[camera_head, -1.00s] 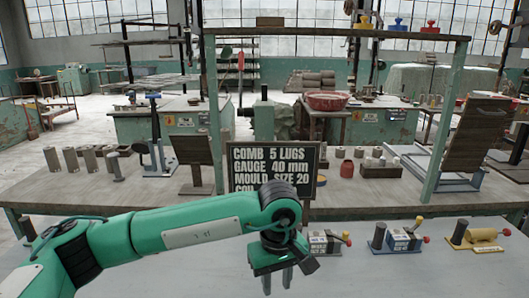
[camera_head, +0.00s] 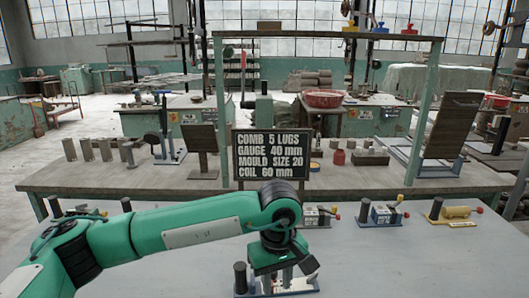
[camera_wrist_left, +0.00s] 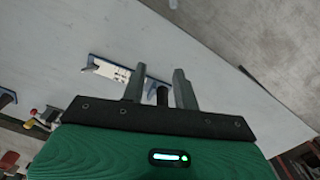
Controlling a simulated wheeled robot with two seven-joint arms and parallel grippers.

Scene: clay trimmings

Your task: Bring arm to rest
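My left arm (camera_head: 180,228), green with dark joints, comes in from the left and bends down over the grey front table. Its left gripper (camera_head: 278,277) points downward near the bottom of the head view. In the left wrist view the two grey fingers (camera_wrist_left: 158,88) stand apart, with nothing clearly held. A blue-based tool stand (camera_head: 304,287) lies partly behind the fingers in the head view, its black post (camera_head: 240,278) to their left. The stand also shows beyond the fingers in the wrist view (camera_wrist_left: 106,68). My right gripper is not in view.
Several small tool stands, one with a yellow body (camera_head: 456,213), line the back of the grey table (camera_head: 400,265). A black sign (camera_head: 271,155) reads "COMB 5 LUGS, GAUGE 40 mm, MOULD SIZE 20, COIL 60 mm". A wooden bench (camera_head: 360,184) with cylinders and boards stands behind.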

